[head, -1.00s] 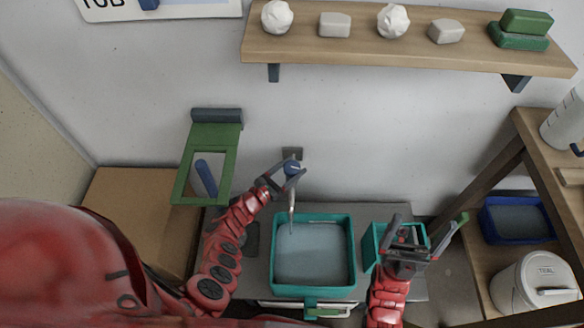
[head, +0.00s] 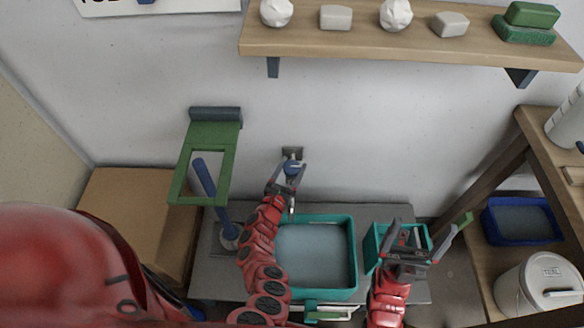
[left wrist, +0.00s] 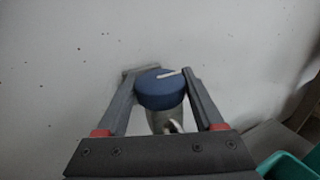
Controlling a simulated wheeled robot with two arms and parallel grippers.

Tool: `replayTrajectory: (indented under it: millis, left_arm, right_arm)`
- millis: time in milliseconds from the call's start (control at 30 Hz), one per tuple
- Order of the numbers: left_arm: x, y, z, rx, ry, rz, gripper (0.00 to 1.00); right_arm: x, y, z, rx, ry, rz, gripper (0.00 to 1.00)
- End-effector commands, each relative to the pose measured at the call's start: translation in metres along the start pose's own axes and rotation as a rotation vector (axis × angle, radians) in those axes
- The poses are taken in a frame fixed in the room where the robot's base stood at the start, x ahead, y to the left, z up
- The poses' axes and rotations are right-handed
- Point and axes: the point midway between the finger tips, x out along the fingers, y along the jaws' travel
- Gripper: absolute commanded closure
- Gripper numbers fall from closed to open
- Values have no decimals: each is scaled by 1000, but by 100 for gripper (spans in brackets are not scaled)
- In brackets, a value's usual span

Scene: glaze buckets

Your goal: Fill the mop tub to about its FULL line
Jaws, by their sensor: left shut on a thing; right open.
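The teal mop tub (head: 353,250) stands on the grey bench below the tap, with grey-blue water (head: 312,252) in it. I cannot make out a FULL line. My left gripper (head: 288,177) is shut on the blue tap knob (head: 292,167) at the wall. In the left wrist view the knob (left wrist: 160,90) sits between the two fingers, with a pale mark on top. The metal tap body (left wrist: 165,120) shows below it. The spout and any stream are mostly hidden by my left gripper. My right gripper (head: 422,235) is open over a smaller teal container (head: 374,248).
A green frame (head: 208,150) hangs on the wall at left, near a blue-handled tool (head: 210,195). A wooden shelf (head: 400,50) is above. At right, a wooden rack (head: 525,150) holds a blue tub (head: 520,220) and a white lidded bucket (head: 540,285).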

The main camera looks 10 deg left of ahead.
Motion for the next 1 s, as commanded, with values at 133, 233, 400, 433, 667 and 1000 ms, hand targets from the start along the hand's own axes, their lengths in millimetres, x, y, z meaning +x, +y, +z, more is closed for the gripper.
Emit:
replayTrajectory:
  millis: [133, 233, 400, 433, 667, 1000]
  left_arm:
    - [0, -1, -1, -1, 2, -1, 9]
    - [0, 0, -1, -1, 2, -1, 1]
    - [0, 0, -1, -1, 1, 0, 1]
    - [0, 0, -1, -1, 1, 0, 1]
    - [-14, 0, -1, -3, 1, 2, 1]
    - [-84, 0, -4, 0, 5, 5, 1]
  right_arm:
    - [0, 0, 0, 0, 0, 0, 1]
    - [0, 0, 0, 0, 0, 0, 1]
    - [0, 0, 0, 0, 0, 0, 1]
    - [0, 0, 0, 0, 0, 0, 1]
    - [1, 0, 0, 0, 0, 0, 1]
    - [-3, 0, 0, 0, 0, 0, 1]
